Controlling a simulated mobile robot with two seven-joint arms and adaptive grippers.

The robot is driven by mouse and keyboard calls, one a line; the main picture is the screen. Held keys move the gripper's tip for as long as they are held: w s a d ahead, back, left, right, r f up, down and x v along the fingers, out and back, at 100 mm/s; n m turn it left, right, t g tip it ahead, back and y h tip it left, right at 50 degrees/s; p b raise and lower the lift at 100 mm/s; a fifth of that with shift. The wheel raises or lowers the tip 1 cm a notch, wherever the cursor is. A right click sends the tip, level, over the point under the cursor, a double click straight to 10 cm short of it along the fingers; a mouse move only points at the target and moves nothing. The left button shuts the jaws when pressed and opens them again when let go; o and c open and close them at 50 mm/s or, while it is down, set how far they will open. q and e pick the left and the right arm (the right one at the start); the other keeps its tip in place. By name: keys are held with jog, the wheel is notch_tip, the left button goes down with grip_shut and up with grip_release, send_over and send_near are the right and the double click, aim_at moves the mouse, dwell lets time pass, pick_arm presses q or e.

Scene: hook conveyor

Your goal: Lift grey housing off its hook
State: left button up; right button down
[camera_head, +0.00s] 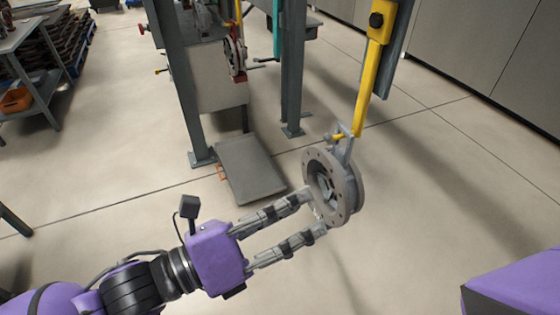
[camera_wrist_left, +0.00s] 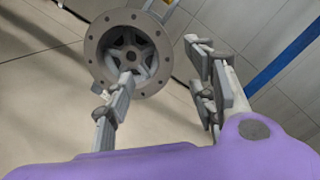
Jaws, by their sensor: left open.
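The grey housing (camera_head: 345,190), a round flanged ring with bolt holes and a spoked centre, hangs from a small grey hook (camera_head: 342,142) under a yellow hanger (camera_head: 374,75). It also shows in the left wrist view (camera_wrist_left: 128,52). My left gripper (camera_head: 315,212) is open. Its two fingers reach up to the housing's front face and lower left rim. In the left wrist view one finger overlaps the housing's lower edge, while the other is to its right, clear of it. I cannot tell whether either finger touches. My right gripper is not in view.
A grey flat platform (camera_head: 250,168) lies on the floor behind the gripper. Green-grey posts (camera_head: 292,70) and a machine (camera_head: 215,75) stand behind it. A shelf table (camera_head: 30,85) with an orange item is at the far left. Floor right of the housing is clear.

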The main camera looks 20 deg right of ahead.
aim_at(336, 190)
pick_arm(q)
jog(key=p+x, duration=0.1)
jog(key=x, duration=0.6)
jog(key=shift+w+r+p, duration=0.1)
jog(key=shift+p, duration=0.2)
jog(key=shift+d, duration=0.35)
